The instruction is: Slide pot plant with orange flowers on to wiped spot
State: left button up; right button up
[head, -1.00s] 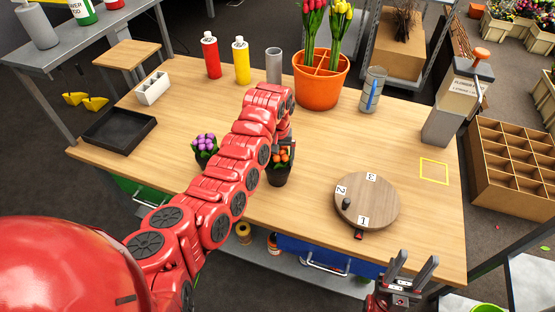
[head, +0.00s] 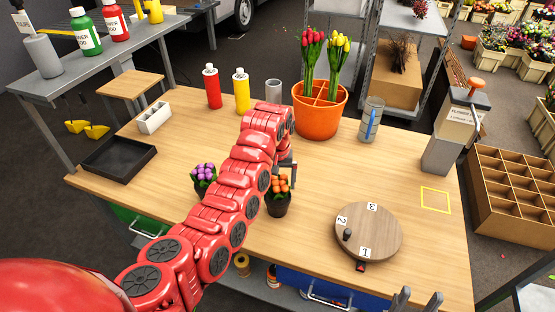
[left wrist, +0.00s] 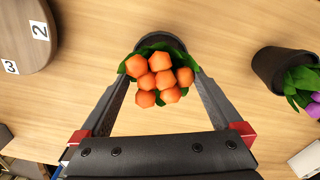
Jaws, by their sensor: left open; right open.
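The dark pot with orange flowers (head: 279,203) stands upright on the wooden table, just below my left gripper (head: 285,172) in the head view. In the left wrist view my left gripper (left wrist: 162,80) is open, with one finger on each side of the orange flowers (left wrist: 156,77) and their pot. I cannot tell whether the fingers touch the pot. A yellow square outline (head: 435,200) marks an empty spot near the table's right edge. My right gripper (head: 418,301) is open and empty at the bottom edge of the head view, with only its fingertips showing.
A round wooden board (head: 375,230) with numbers lies between the orange-flower pot and the yellow square. A purple-flower pot (head: 204,180) is close on the left. Bare tabletop lies behind the board.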

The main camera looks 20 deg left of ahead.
pick_arm(q)
notch_tip(320, 180, up, 14)
dwell(0.4)
jog(key=shift+s, duration=0.1)
dwell(0.3)
